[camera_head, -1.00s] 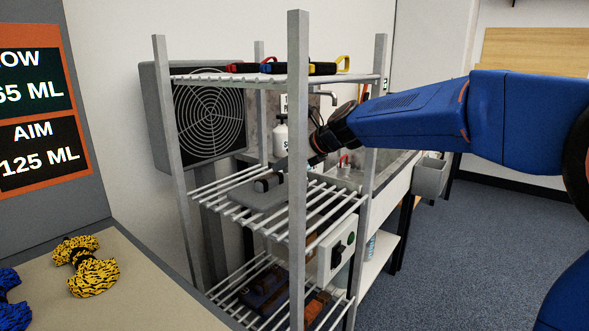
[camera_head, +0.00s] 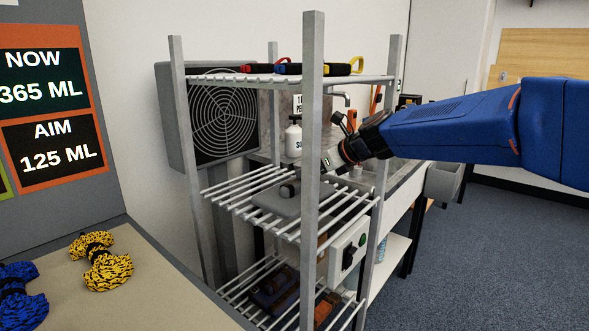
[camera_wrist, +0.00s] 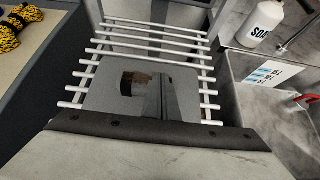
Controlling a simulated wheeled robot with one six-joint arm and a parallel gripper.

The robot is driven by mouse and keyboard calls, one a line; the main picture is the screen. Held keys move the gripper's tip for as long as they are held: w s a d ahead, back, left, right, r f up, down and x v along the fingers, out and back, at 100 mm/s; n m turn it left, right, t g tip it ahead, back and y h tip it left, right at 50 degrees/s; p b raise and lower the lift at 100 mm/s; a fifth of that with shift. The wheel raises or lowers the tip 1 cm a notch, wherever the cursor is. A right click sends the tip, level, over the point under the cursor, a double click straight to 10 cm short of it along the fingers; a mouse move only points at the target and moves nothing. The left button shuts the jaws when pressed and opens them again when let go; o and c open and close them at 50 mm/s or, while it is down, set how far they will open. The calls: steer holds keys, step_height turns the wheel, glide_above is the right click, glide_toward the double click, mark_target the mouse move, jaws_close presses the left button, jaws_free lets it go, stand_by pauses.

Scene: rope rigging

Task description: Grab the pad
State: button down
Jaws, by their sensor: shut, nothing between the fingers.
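The pad (camera_head: 272,202) is a flat grey slab with a dark raised handle (camera_head: 289,188). It lies on the middle rack shelf, partly behind the front post. In the wrist view the pad (camera_wrist: 103,98) lies flat below my gripper, its handle (camera_wrist: 138,83) partly covered by the dark finger wedge. My gripper (camera_head: 328,163) is above and to the right of the pad in the head view, partly behind the post. In the wrist view my gripper (camera_wrist: 160,85) shows as a narrow closed wedge. It is shut and holds nothing.
The metal rack post (camera_head: 312,170) stands in front of the pad. The top shelf (camera_head: 240,80) carries coloured tools above it. A white box (camera_head: 346,250) hangs below the middle shelf. A sink and a white soap bottle (camera_head: 293,140) stand behind to the right.

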steer(key=s+d+f, duration=0.1)
steer(key=s+d, duration=1)
steer(key=d, duration=0.3)
steer(key=shift+f, duration=0.1)
steer(key=shift+w+d+r, duration=0.1)
steer(key=shift+w+r, duration=0.05)
steer(key=shift+r, duration=0.7)
